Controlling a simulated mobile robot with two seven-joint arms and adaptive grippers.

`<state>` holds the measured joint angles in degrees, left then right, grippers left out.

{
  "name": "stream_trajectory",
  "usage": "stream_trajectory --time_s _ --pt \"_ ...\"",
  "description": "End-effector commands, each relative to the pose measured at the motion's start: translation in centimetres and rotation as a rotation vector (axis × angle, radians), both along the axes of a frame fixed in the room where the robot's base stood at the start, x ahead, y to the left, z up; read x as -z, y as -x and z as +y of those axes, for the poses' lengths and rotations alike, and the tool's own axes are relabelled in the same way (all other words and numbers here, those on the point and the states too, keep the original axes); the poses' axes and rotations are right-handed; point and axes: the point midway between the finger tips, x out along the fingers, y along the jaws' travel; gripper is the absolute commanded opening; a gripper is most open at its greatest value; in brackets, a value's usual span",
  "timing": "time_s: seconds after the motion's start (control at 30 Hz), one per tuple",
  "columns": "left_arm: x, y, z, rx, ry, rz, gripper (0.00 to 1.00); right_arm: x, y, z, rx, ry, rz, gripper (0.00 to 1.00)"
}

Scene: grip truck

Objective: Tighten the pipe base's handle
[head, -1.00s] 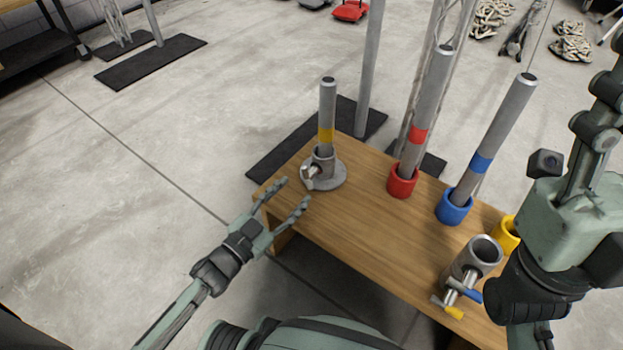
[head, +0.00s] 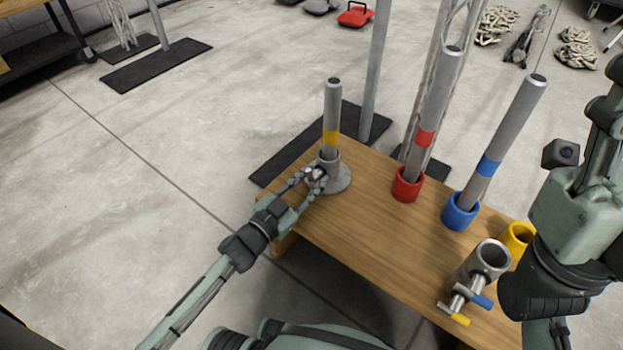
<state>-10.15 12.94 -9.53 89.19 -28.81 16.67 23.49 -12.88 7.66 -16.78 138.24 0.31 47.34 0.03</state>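The pipe base (head: 338,180) is a grey round flange with a short collar at the far left end of the wooden table. A grey pipe with a yellow band (head: 332,118) stands upright in it. The base's handle (head: 314,173) sticks out on the collar's near left side, partly hidden by my fingers. My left gripper (head: 311,180) has its fingertips at the handle, one on each side. Whether they press on it is too small to tell. My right gripper is out of view; only my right arm shows at the right edge.
On the wooden table (head: 370,240), a red cup (head: 407,185) and a blue cup (head: 460,212) hold tilted banded pipes. A yellow cup (head: 517,236) and a metal clamp piece (head: 484,262) with blue and yellow-tipped handles stand at right. The table's middle is clear.

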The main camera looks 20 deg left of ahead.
Motion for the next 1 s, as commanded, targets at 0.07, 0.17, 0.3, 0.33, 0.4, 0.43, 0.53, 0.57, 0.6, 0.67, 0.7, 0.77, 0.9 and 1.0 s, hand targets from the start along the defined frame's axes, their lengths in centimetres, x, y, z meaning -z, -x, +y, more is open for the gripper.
stream_trajectory --time_s 0.07,0.17,0.3,0.33,0.4,0.43,0.53,0.57,0.6,0.67,0.7,0.77,0.9,1.0 --pt "-0.01 0.01 0.0 0.0 0.0 0.0 0.12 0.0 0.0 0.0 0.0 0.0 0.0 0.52" --pt "0.0 0.02 0.01 0.0 0.0 0.0 0.0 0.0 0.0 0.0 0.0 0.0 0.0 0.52" --pt "0.03 0.03 0.02 0.0 -0.001 0.001 0.0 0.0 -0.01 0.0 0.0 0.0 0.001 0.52" --pt "0.04 0.02 0.02 0.0 -0.001 0.001 0.0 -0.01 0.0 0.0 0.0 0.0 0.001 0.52" --pt "0.05 0.03 0.03 0.0 -0.006 -0.001 0.0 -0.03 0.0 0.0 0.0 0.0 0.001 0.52" --pt "0.05 0.03 0.04 0.0 -0.01 -0.003 0.0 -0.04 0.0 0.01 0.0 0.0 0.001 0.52" --pt "0.05 0.04 0.05 -0.001 -0.031 -0.009 0.0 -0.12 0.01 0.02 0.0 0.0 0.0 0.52" --pt "0.05 0.04 0.05 -0.001 -0.04 -0.013 0.0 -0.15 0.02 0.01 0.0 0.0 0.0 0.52" --pt "0.05 0.03 0.06 -0.001 -0.055 -0.018 0.0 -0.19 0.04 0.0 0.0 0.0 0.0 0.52" --pt "0.05 0.04 0.07 -0.002 -0.084 -0.028 0.0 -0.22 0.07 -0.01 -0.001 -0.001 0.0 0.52" --pt "0.05 0.04 0.07 -0.002 -0.106 -0.036 0.0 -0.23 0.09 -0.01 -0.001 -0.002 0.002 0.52" --pt "0.06 0.04 0.07 -0.002 -0.145 -0.049 0.0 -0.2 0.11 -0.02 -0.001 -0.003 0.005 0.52" --pt "0.05 0.04 0.05 -0.002 -0.255 -0.089 0.0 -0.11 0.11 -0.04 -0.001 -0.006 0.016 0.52" --pt "0.08 0.06 0.07 -0.001 -0.344 -0.121 0.0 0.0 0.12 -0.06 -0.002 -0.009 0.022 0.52"
